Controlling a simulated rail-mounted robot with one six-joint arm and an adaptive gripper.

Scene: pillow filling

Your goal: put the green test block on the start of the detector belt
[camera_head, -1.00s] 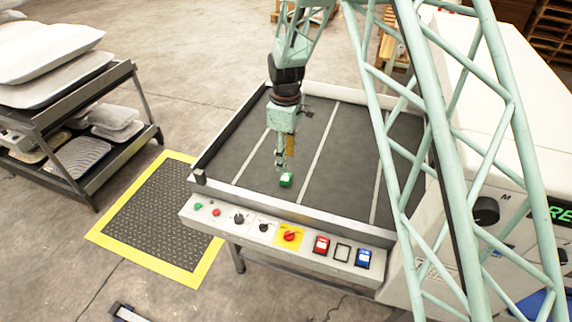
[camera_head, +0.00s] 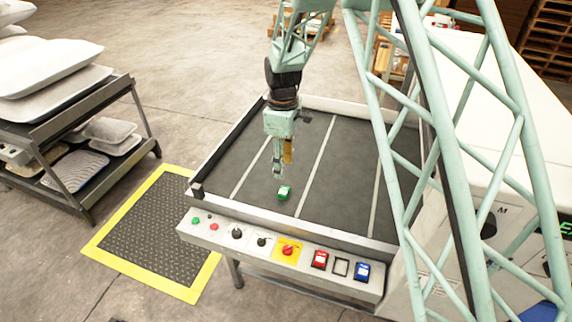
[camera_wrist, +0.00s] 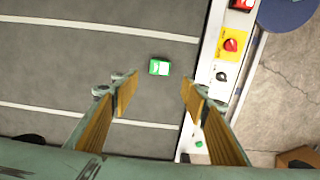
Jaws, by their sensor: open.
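The green test block (camera_head: 284,192) rests on the dark detector belt (camera_head: 340,190), close to the front rail and between two pale cross lines. It also shows in the wrist view (camera_wrist: 159,67), green with a white patch on top. My gripper (camera_head: 279,174) is above the belt, just behind and above the block in the head view. In the wrist view my gripper (camera_wrist: 158,88) is open, its two fingers with yellow inner pads apart and nothing between them. The block lies apart from the fingertips, beyond them in the picture.
A control panel with knobs and buttons (camera_head: 288,251) runs along the belt's front. A rack of pillows (camera_head: 75,150) stands at left beside a yellow-edged floor mat (camera_head: 165,225). A white machine housing (camera_head: 490,110) is at right. The belt around the block is clear.

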